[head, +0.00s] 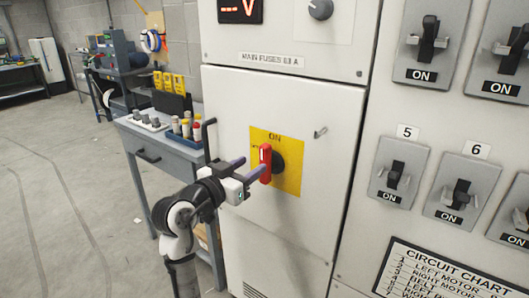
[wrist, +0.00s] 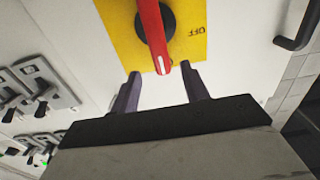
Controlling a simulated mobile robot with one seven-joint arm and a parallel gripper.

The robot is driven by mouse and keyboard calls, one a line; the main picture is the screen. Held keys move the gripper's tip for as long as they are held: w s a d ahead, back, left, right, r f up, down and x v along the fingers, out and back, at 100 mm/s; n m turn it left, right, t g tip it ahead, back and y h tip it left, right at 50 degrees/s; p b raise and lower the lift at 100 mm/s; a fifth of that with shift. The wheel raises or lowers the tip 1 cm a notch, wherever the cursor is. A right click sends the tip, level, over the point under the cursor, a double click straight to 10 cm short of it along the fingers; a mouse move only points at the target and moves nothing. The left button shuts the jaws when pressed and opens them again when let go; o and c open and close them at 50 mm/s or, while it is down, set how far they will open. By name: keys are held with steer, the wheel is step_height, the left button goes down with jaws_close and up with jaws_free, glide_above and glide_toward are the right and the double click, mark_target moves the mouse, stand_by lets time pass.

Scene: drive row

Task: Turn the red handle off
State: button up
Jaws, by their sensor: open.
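The red handle (head: 266,163) sits upright on a black round hub on a yellow plate (head: 291,178) on the white cabinet door. The plate reads ON above the handle. In the wrist view the red handle (wrist: 153,40) points down between my fingers, and OFF shows upside down on the yellow plate (wrist: 192,42) to its right. My gripper (head: 252,166) is in front of the plate at the handle; it also shows in the wrist view (wrist: 163,82). Its two fingers are apart, one on each side of the handle's end, with gaps visible. I cannot tell how deep they reach.
A small latch (head: 320,132) is on the cabinet door. Several ON switches, such as one (head: 398,172) under label 5, line the right panel. A grey workbench (head: 160,140) with tools stands left of the cabinet. The floor (head: 60,200) at the left is clear.

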mark_target(262, 157)
steer(key=p+x, duration=0.1)
steer(key=x, duration=0.6)
steer(key=shift+w, duration=0.1)
jaws_close()
